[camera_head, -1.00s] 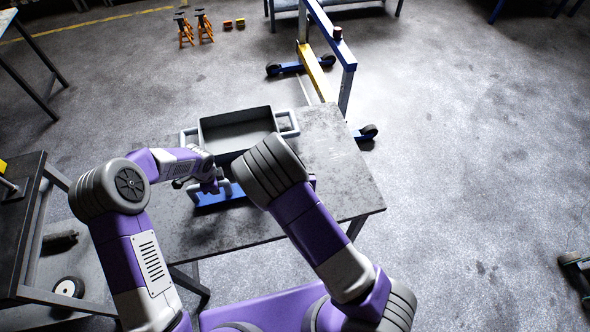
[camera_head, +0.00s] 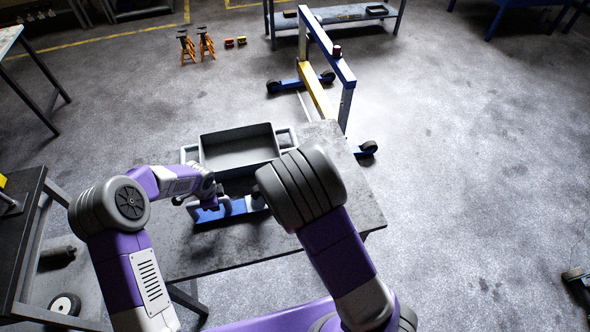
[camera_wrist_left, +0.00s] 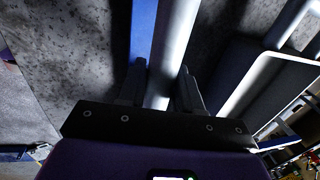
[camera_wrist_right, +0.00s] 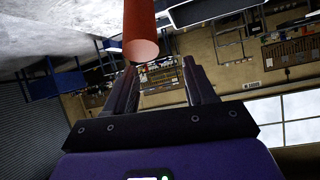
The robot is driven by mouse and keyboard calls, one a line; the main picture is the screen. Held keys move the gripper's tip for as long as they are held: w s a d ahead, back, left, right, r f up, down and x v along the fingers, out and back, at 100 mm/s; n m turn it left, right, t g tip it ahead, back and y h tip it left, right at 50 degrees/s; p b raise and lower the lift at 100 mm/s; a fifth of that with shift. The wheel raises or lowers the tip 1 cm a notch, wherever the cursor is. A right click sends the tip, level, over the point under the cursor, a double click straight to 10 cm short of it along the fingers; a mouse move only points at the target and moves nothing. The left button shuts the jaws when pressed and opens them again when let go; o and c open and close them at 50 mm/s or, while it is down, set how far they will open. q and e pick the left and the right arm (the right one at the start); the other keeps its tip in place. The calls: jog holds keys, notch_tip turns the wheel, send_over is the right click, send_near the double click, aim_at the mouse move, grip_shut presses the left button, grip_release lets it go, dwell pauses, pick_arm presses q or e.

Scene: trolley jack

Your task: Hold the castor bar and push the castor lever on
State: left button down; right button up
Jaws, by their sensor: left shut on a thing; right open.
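My left gripper (camera_wrist_left: 160,90) is shut on a light grey bar (camera_wrist_left: 178,40), which passes between its fingers; I take it for the castor bar. A blue part (camera_wrist_left: 143,35) runs alongside it, and also shows on the table in the head view (camera_head: 207,215). In the head view my left gripper (camera_head: 212,197) is small and partly hidden at this blue and grey piece. My right gripper (camera_wrist_right: 163,88) is open and empty. A red cylinder (camera_wrist_right: 140,35) ends just ahead of its fingertips, nearer the left finger; it may be the castor lever. My right arm hides that gripper in the head view.
A grey tray with handles (camera_head: 238,147) stands behind the blue piece on the dark table (camera_head: 220,252). A blue and yellow hoist frame (camera_head: 318,90) is beyond the table. Orange stands (camera_head: 187,47) are on the far floor. The table's right front part is clear.

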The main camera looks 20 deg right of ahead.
jog(key=shift+r, duration=1.6)
pick_arm(q)
jog(key=c, duration=0.7)
grip_release()
jog(key=shift+r, duration=0.1)
